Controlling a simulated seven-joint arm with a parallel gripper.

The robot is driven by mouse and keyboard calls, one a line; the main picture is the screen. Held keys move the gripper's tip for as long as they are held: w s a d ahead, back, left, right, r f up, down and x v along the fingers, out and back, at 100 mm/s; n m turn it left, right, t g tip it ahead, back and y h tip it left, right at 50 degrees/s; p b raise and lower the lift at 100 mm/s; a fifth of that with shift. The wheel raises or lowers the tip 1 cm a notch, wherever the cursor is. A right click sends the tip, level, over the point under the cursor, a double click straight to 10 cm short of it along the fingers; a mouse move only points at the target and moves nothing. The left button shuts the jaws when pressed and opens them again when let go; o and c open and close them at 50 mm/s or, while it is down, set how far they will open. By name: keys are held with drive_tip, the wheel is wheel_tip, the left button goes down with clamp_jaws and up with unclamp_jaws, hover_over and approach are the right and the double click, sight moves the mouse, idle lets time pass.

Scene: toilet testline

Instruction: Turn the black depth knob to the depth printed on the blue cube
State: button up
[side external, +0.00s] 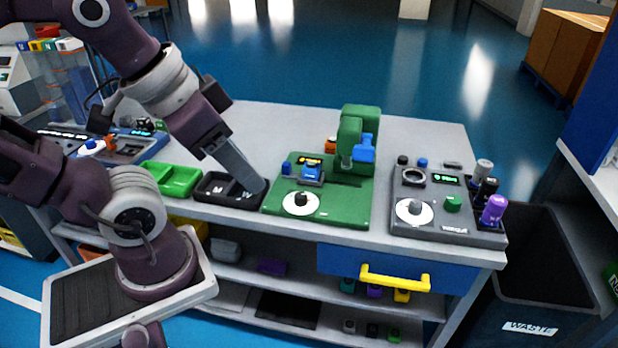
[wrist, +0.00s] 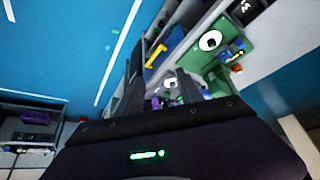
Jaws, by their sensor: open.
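A green machine (side external: 340,207) stands mid-bench. On its front left is a white dial (side external: 314,207) with a black knob (side external: 300,198); the dial also shows in the wrist view (wrist: 210,41). A blue cube (side external: 312,171) sits behind the dial, below a small lit display (side external: 310,160). Its print is too small to read. My gripper (side external: 258,187) is open, pointing down and right, left of the dial and apart from the knob. Its tip overlaps the right side of a black tray in the picture; I cannot tell whether it touches. Nothing shows held.
The black two-part tray (side external: 213,188) and a green tray (side external: 178,180) lie left of the machine. A grey machine (side external: 445,230) with its own white dial (side external: 403,211) and several cylinders stands right. The green machine's arm rises at the back. Bench behind is clear.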

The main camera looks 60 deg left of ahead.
drive_tip(key=shift+o, duration=0.3)
drive_tip(key=w+a+f+m+g, duration=0.1)
drive_tip(key=w+a, duration=0.3)
drive_tip(key=w, duration=0.7)
drive_tip(key=shift+a+f+m+g, duration=0.15)
drive_tip(key=shift+f+m+g, duration=0.15)
drive_tip(key=shift+m+g, duration=0.15)
drive_tip(key=m+g, duration=0.4)
hover_over(301, 195)
drive_tip(key=shift+t, duration=0.25)
drive_tip(key=f, duration=1.9)
drive_tip(key=shift+d+f, duration=0.3)
drive_tip(key=shift+d, duration=0.1)
drive_tip(key=f, duration=0.5)
drive_tip(key=a+f, duration=0.1)
drive_tip(key=f, duration=0.2)
drive_tip(key=shift+f, duration=0.5)
clamp_jaws()
